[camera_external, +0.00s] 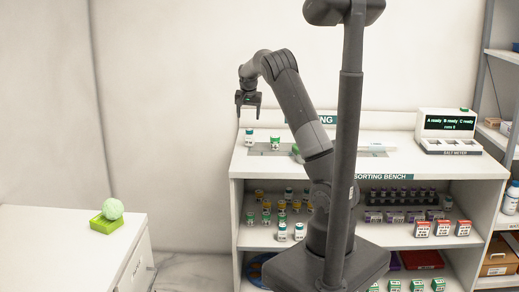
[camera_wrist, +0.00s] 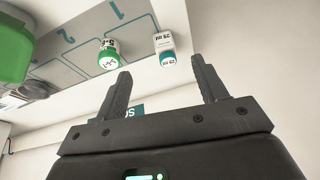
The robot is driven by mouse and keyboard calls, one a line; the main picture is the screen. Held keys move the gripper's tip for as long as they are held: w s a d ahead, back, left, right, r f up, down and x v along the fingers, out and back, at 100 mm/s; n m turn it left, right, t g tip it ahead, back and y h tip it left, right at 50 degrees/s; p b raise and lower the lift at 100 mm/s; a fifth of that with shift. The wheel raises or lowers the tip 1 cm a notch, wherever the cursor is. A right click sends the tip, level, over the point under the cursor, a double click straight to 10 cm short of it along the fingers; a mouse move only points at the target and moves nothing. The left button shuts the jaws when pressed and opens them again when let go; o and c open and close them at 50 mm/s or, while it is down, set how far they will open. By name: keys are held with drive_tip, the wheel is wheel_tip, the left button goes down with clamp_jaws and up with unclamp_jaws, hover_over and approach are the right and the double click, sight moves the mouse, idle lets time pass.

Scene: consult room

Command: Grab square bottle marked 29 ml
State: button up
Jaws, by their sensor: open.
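The square bottle marked 29 ml (camera_wrist: 164,47) is white with a teal part, and stands on the bench top in the wrist view. It appears beyond my gripper's fingertips, roughly between them and apart from them. In the external view a small white bottle with a teal part (camera_external: 249,138) stands at the left end of the bench and looks like the same one; its marking is too small to read. My gripper (camera_external: 248,99) hangs above that end of the bench. Its two fingers (camera_wrist: 163,83) are spread, with nothing between them.
A green-and-white round bottle (camera_wrist: 108,55) stands beside the square one, near numbered grey areas. A large green object (camera_wrist: 14,45) is at the wrist view's left edge. The sorting bench (camera_external: 400,158) carries a salt meter (camera_external: 450,132); its shelves hold several bottles and boxes.

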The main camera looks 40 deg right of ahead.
drive_tip(key=h, duration=0.1)
approach(249, 133)
drive_tip(key=f, duration=0.2)
drive_tip(key=shift+m, duration=0.4)
drive_tip(key=x, duration=0.5)
drive_tip(key=shift+w+d+f, duration=0.1)
drive_tip(key=shift+w+d, duration=0.25)
drive_tip(key=shift+w, duration=0.15)
drive_tip(key=shift+d+x, duration=0.15)
drive_tip(key=shift+x, duration=1.15)
drive_tip(key=shift+d+x, duration=0.15)
drive_tip(key=shift+x, duration=1.2)
drive_tip(key=shift+c, duration=0.4)
drive_tip(key=c, duration=1)
drive_tip(key=shift+r, duration=0.3)
